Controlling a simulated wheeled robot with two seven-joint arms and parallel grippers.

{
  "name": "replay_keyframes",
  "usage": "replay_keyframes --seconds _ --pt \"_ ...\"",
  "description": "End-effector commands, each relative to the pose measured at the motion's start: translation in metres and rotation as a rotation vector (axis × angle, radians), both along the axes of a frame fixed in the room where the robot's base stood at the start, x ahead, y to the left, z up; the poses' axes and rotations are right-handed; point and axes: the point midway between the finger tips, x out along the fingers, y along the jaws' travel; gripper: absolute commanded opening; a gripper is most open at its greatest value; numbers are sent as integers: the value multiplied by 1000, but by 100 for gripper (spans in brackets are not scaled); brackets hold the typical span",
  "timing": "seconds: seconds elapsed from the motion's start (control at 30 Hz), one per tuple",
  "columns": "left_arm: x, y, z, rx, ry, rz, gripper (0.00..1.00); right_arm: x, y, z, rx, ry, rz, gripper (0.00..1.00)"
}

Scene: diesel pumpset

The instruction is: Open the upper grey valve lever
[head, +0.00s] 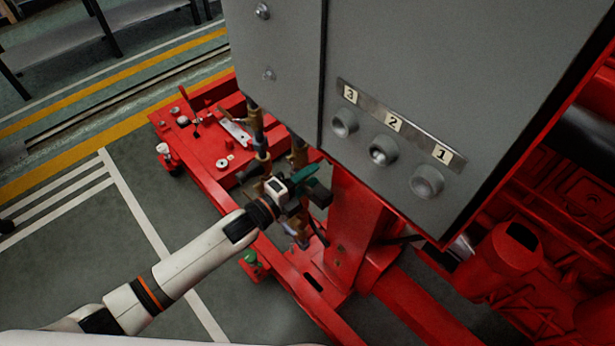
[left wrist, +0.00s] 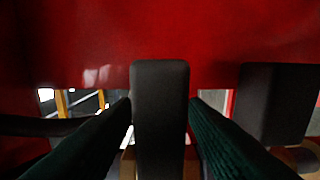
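My left gripper (head: 306,183), with dark green fingers, reaches the brass valve pipes (head: 299,157) below the grey control box in the head view. In the left wrist view a dark grey valve lever (left wrist: 160,105) stands upright between its two fingertips (left wrist: 160,118). Both fingertips meet the lever's sides, so the gripper looks shut on it. A second dark block (left wrist: 275,105), perhaps another lever, is to the right, apart from the fingers. In the head view the gripper hides most of the levers, so which is upper is hard to tell. My right gripper is not in view.
The grey control box (head: 400,75) with knobs labelled 3, 2 and 1 overhangs close above the gripper. A red post (head: 352,225) stands just right of it, and the red base frame (head: 205,150) lies around the pipes. Floor (head: 130,235) to the left is clear.

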Motion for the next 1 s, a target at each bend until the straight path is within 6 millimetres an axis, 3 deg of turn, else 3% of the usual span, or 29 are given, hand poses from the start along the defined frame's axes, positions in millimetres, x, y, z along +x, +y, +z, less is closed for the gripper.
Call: replay_keyframes --seconds 0.03,0.27,0.67,1.0 --pt "0 0 0 0 0 0 35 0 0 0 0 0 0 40" --pt "0 0 0 0 0 0 0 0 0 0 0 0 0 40" --pt "0 1 3 -25 25 0 0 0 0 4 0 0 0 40" --pt "1 2 20 -173 175 1 0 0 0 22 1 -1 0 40"
